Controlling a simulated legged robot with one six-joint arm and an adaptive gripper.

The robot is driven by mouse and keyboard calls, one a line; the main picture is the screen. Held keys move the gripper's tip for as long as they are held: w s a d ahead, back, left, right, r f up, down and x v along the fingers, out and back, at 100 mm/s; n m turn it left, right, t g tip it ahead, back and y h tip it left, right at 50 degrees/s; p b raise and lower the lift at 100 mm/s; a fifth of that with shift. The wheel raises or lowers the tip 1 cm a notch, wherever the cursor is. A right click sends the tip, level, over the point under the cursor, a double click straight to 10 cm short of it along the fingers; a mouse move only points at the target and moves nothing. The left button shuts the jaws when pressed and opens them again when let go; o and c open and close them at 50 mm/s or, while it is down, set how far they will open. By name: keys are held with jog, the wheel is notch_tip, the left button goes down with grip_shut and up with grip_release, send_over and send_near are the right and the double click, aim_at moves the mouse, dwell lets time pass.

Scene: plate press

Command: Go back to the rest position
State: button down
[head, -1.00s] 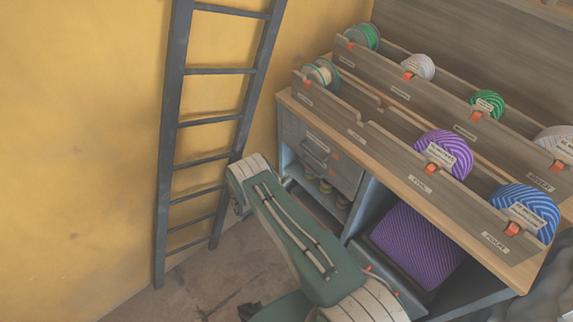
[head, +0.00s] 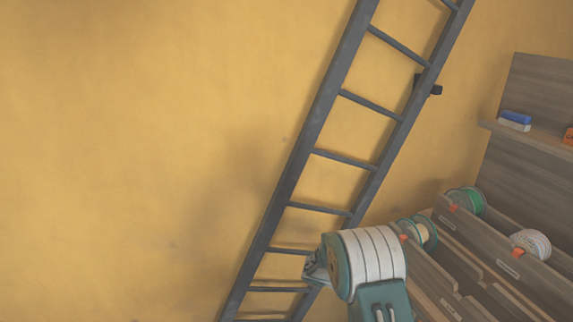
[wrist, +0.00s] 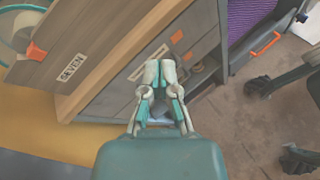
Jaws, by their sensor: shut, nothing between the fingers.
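My gripper (wrist: 160,78) is in the wrist view, with its pale and green fingers brought together at the tips and nothing between them. It is in front of the side of the wooden workbench (wrist: 150,42), apart from or close to it; the exact gap cannot be told. In the head view my green and white arm rises at the bottom, in front of the ladder, and the gripper's fingers are not clearly seen there.
A dark ladder (head: 306,150) leans against the yellow wall (head: 130,130). Wooden yarn bins (head: 500,262) with spools stand at the right, below a shelf (head: 545,136). In the wrist view, a drawer front (wrist: 135,65) and a dark wheeled stand (wrist: 262,84) are near.

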jog(key=s+r+m+y, duration=0.35)
jog(key=s+r, duration=0.25)
jog(key=r, duration=0.4)
jog(key=s+a+r+m+t+y, duration=0.2)
jog(key=s+a+r+m+y, duration=0.1)
jog(key=s, duration=0.5)
jog(key=s+a+r+m+t+y, duration=0.2)
jog(key=s+a+r+m+y, duration=0.1)
jog(key=s+r, duration=0.3)
jog(key=s+a+r+m+t+y, duration=0.2)
jog(key=s+a+r+m+y, duration=0.1)
jog(key=s, duration=0.6)
jog(key=shift+s+a+r+y, duration=0.35)
jog(key=shift+a+r, duration=0.15)
jog(key=shift+r, duration=0.7)
